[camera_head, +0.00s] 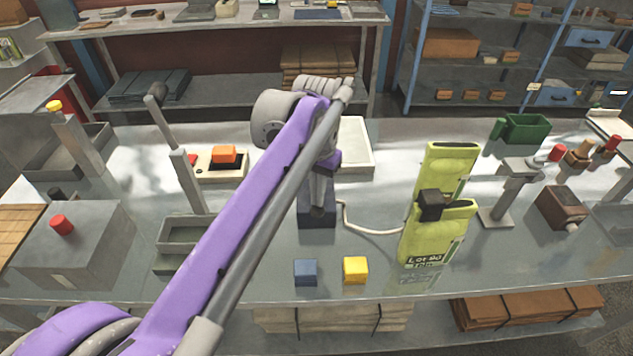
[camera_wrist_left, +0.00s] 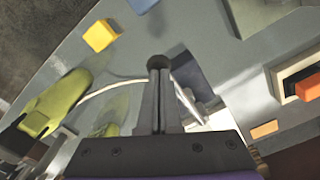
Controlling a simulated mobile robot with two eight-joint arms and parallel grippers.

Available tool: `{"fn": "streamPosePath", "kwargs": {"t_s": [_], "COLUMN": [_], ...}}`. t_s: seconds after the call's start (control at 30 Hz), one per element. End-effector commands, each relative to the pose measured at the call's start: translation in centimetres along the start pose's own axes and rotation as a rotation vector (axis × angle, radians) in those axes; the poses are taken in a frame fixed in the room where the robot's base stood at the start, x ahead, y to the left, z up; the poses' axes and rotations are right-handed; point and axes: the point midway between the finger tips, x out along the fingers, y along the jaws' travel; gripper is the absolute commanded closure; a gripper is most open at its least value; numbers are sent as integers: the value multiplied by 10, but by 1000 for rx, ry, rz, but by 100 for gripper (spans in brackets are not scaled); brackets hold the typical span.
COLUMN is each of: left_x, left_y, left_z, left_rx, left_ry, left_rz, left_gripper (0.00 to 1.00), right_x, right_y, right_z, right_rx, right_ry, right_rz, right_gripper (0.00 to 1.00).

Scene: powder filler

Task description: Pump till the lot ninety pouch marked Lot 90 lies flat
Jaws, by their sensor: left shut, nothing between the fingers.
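The yellow-green pouch (camera_head: 432,240) stands right of centre, with a dark label reading "Lot 90" on its lower front. In the left wrist view, the pouch (camera_wrist_left: 58,103) is at the left. A pale hose runs from the pouch towards the dark blue-grey pump base (camera_head: 316,218). My left gripper (camera_head: 318,200) points down over this base, shut and empty. Its fingers (camera_wrist_left: 158,75) show together in the wrist view, at a dark round knob (camera_wrist_left: 158,60); whether they touch it is unclear. My right gripper is not in view.
A blue cube (camera_head: 305,272) and a yellow cube (camera_head: 355,270) sit near the front edge. A white tray (camera_head: 362,148) lies behind the pump. A grey press stand (camera_head: 497,215) and green bin (camera_head: 526,128) stand right. Grey boxes and posts crowd the left.

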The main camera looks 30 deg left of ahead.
Motion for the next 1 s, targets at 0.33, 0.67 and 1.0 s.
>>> {"fn": "streamPosePath", "kwargs": {"t_s": [0.33, 0.67, 1.0], "left_x": [11, 21, 24], "left_y": [1, 1, 1], "left_z": [1, 2, 2], "left_rx": [0, 0, 0], "left_ry": [0, 0, 0], "left_rz": [0, 0, 0], "left_gripper": [100, 100, 100], "right_x": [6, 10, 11], "right_y": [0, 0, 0], "right_z": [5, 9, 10], "right_rx": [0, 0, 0], "right_ry": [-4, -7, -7], "right_rz": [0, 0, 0], "right_gripper": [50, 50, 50]}}
